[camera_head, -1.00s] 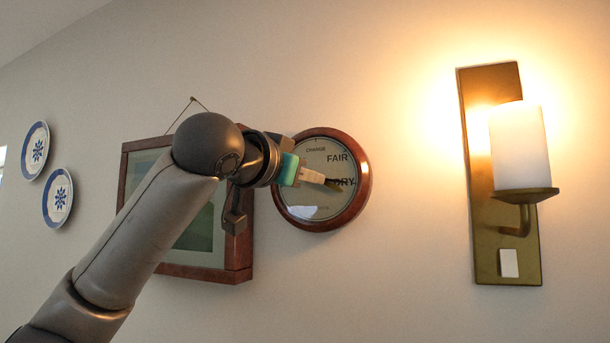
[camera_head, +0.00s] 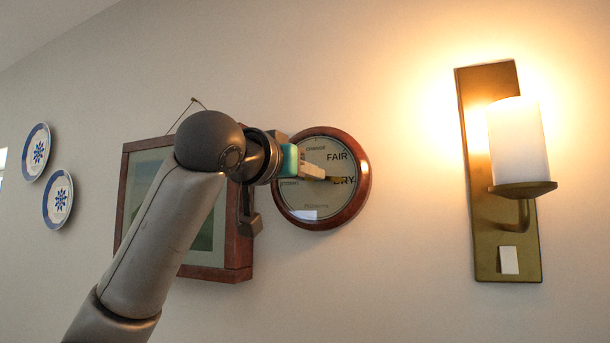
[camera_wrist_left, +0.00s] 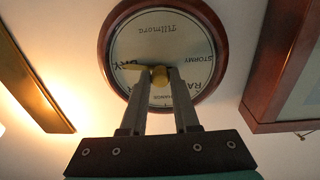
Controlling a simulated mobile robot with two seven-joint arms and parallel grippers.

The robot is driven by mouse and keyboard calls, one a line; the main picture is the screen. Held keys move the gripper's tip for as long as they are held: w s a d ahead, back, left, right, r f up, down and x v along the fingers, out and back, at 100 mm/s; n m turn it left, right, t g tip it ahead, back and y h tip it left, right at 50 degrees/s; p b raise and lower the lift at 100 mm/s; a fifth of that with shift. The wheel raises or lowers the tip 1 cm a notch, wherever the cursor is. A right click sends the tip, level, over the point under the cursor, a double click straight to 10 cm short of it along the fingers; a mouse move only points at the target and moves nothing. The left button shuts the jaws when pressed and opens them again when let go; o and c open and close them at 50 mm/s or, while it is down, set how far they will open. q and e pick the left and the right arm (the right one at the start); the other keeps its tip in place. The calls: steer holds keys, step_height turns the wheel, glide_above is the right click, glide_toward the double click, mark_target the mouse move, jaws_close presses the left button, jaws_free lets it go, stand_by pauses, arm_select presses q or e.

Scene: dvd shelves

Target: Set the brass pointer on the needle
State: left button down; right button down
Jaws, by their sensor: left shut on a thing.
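A round barometer (camera_head: 362,192) with a red-brown wooden rim hangs on the wall. Its pale dial reads FAIR and DRY, and its rim also shows in the left wrist view (camera_wrist_left: 107,40). My left gripper (camera_head: 321,174) is in front of the dial, shut on the brass pointer (camera_head: 339,180). In the left wrist view, the pointer's round brass knob (camera_wrist_left: 160,78) sits between the fingertips, and its thin arm reaches left toward DRY. I cannot make out the needle apart from the pointer, nor whether the pointer touches the dial. My right gripper is not in view.
A wooden picture frame (camera_head: 240,274) hangs behind my left arm, left of the barometer. A lit brass wall lamp (camera_head: 488,235) is on the right, with bare wall between. Two blue-and-white plates (camera_head: 36,152) (camera_head: 58,200) hang far left.

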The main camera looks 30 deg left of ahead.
arm_select(q)
steer(key=c, duration=0.7)
jaws_free()
steer(key=shift+o, duration=0.2)
steer(key=s+b, duration=0.4)
steer(key=s, duration=1.1)
steer(key=shift+s+f, duration=0.15)
